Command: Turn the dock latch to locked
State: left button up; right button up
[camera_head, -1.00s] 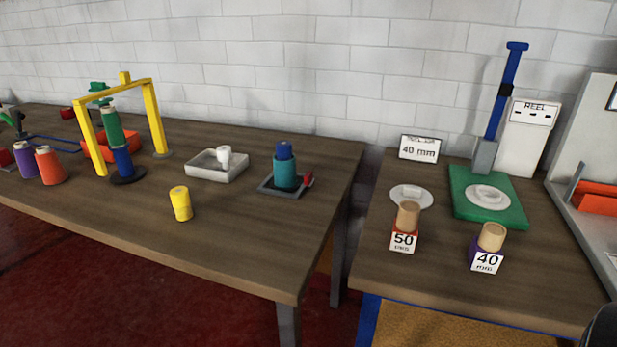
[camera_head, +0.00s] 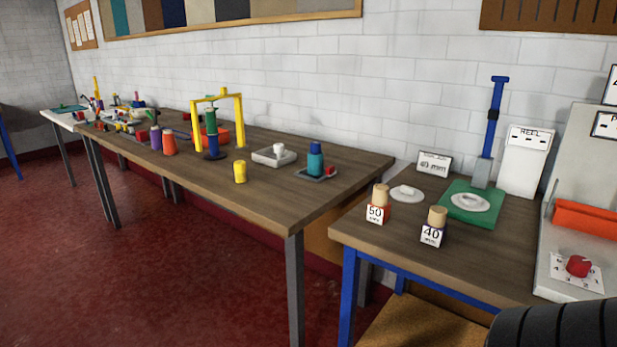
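A dark grey dock plate (camera_head: 303,176) lies near the right end of the long wooden table. A teal container with a blue top (camera_head: 316,161) stands upright on it. A small red part (camera_head: 329,171), which looks like the dock latch, sits at the plate's right side; it is too small to tell its turn position. Neither gripper is in view. A dark ribbed shape, perhaps part of my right arm, fills the bottom right corner.
A white tray (camera_head: 274,157), a yellow cylinder (camera_head: 240,172) and a yellow frame (camera_head: 240,120) stand left of the dock. The right table (camera_head: 460,262) holds blocks marked 50 and 40, a green base (camera_head: 468,215) and a blue post. Red floor is clear in front.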

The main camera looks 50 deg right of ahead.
aim_at(330, 171)
jog(key=z, duration=0.7)
jog(key=i, duration=0.6)
jog(key=z, duration=0.65)
